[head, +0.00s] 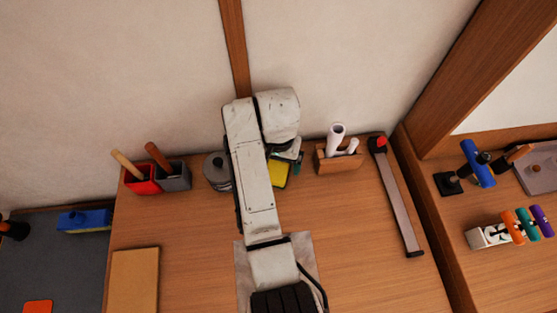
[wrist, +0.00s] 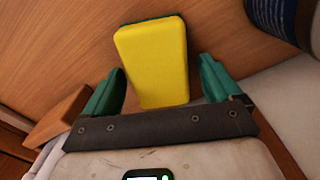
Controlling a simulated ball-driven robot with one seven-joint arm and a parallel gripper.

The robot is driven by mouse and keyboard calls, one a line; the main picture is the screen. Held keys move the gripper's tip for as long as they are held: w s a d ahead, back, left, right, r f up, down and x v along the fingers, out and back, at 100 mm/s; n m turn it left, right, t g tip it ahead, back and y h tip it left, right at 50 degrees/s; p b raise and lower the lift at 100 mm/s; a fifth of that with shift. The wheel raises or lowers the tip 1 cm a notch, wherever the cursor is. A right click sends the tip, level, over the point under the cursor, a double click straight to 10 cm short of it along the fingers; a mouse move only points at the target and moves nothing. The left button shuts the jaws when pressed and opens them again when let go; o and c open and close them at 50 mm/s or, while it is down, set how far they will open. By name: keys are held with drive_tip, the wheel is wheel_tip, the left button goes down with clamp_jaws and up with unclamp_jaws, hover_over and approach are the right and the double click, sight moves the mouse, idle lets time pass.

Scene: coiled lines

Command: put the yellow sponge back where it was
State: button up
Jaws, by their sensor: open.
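The yellow sponge (head: 279,174), with a dark green layer along its far edge, is at the back of the wooden desk near the wall. It is partly hidden by my arm in the head view. In the wrist view the sponge (wrist: 152,58) lies between the two green fingers of my gripper (wrist: 162,82). The fingers are apart, one on each side, with a narrow gap to the sponge on both sides. In the head view my gripper (head: 292,157) is mostly hidden by my wrist. I cannot tell how the sponge is supported.
A grey round container (head: 216,170) stands left of the sponge, a wooden holder with white rolls (head: 338,160) right of it. Red and grey cups (head: 141,179) with handled tools stand further left. A long metal bar (head: 400,205) lies right. The desk's front right is clear.

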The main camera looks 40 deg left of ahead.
wheel_tip(320, 180, up, 12)
drive_tip(key=p, duration=0.1)
drive_tip(key=shift+r+p, duration=0.15)
drive_tip(key=shift+p, duration=0.2)
idle(0.7)
